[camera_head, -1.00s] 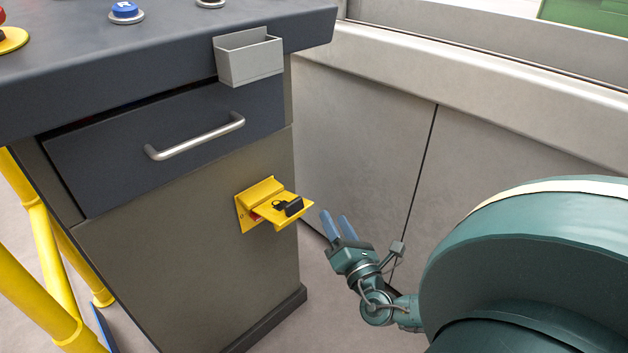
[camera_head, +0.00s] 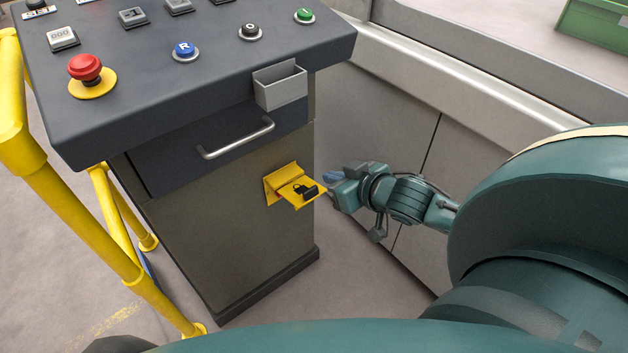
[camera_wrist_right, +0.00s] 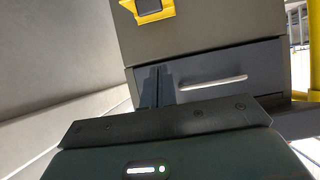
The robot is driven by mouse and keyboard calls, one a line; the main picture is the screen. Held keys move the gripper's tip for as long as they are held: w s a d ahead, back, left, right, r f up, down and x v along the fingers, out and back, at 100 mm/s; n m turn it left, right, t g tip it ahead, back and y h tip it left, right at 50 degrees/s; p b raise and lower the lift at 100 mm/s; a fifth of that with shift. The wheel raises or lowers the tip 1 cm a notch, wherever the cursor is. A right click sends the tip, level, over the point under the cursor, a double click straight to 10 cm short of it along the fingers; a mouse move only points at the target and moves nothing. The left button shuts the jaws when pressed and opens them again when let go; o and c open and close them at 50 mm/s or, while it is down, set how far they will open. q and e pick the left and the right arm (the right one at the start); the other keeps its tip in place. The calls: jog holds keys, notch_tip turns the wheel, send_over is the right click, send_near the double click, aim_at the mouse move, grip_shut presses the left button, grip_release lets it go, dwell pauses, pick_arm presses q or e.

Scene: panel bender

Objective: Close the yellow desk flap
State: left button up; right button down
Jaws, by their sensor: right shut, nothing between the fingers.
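The yellow desk flap (camera_head: 306,201) sticks out, folded down and open, from its yellow frame on the right part of the desk's front. A black lock-shaped part sits on it. The flap also shows at the top of the right wrist view (camera_wrist_right: 152,12), partly cut off. My right gripper (camera_head: 332,176) is just right of the flap and slightly above it in the picture, with blue fingers pointing left. It is shut and empty, and I see no clear contact with the flap. Its fingers show close together in the wrist view (camera_wrist_right: 157,86). My left gripper is out of view.
The grey desk (camera_head: 175,115) carries a red emergency button (camera_head: 86,68) and several other buttons. A drawer with a metal handle (camera_head: 237,139) and a small grey box (camera_head: 280,88) are above the flap. Yellow rails (camera_head: 80,195) stand left. Light machine panels (camera_head: 378,125) stand behind my right arm.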

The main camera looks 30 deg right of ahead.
jog(key=b, duration=0.2)
send_over(313, 187)
jog(key=a, duration=0.1)
jog(key=f, duration=0.4)
jog(key=shift+s+f, duration=0.25)
jog(key=shift+s, duration=0.15)
jog(key=f, duration=0.3)
jog(key=shift+s+f, duration=0.15)
jog(key=shift+s, duration=0.15)
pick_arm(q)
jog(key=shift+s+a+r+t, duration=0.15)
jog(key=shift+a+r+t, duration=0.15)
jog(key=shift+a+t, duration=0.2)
pick_arm(e)
jog(key=shift+s+f, duration=0.1)
jog(key=shift+f, duration=0.3)
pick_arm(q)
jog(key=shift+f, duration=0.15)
